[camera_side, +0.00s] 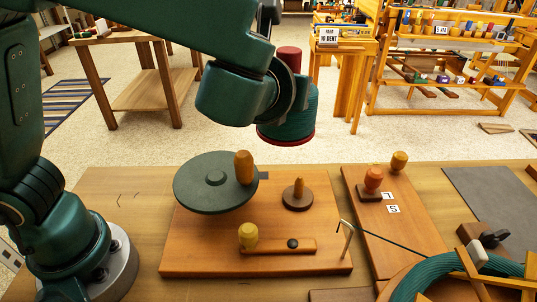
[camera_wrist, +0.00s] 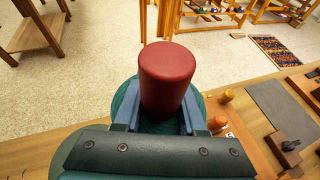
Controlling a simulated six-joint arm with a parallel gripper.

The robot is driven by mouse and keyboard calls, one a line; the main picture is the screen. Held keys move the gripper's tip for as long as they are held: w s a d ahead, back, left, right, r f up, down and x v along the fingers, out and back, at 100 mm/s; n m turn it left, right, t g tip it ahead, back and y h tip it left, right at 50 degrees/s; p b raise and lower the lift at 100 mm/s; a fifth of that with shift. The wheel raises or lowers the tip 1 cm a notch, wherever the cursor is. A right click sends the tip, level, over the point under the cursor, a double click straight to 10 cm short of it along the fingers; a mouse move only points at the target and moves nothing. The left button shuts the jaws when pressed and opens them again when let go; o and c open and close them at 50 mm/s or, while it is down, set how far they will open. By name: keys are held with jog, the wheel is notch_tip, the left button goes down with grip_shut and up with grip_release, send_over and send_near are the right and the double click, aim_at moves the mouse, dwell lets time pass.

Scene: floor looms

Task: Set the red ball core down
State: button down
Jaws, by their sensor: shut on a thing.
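The red core (camera_wrist: 167,75) is a smooth red cylinder between the two blue-grey jaws of my gripper (camera_wrist: 161,103) in the wrist view. My gripper is shut on it. In the side view its red top (camera_side: 289,58) shows beyond my wrist, above a ridged teal round part with a red lower rim (camera_side: 287,136).
The board bears a dark green disc (camera_side: 205,195) with an upright wooden handle (camera_side: 243,167), a small peg on a round base (camera_side: 297,195) and a yellow knob (camera_side: 248,236). A plank with orange knobs (camera_side: 373,180) lies right. A teal coil (camera_side: 440,275) sits front right.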

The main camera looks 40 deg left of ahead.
aim_at(308, 118)
notch_tip(308, 118, down, 5)
jog(key=w+d, duration=0.1)
jog(key=d, duration=0.1)
jog(key=shift+w+d+n+y, duration=0.2)
jog(key=shift+w+n+y, duration=0.1)
jog(key=shift+w+y, duration=0.1)
jog(key=shift+f, duration=0.15)
jog(key=shift+f, duration=4.75)
jog(key=shift+c, duration=2.4)
grip_release()
jog(key=shift+f, duration=0.25)
jog(key=shift+o, duration=0.3)
jog(key=v, duration=0.4)
jog(key=shift+s+r, duration=0.15)
jog(key=o, duration=0.4)
jog(key=shift+s+d+r, duration=0.15)
jog(key=shift+s+d, duration=0.05)
jog(key=shift+s, duration=0.15)
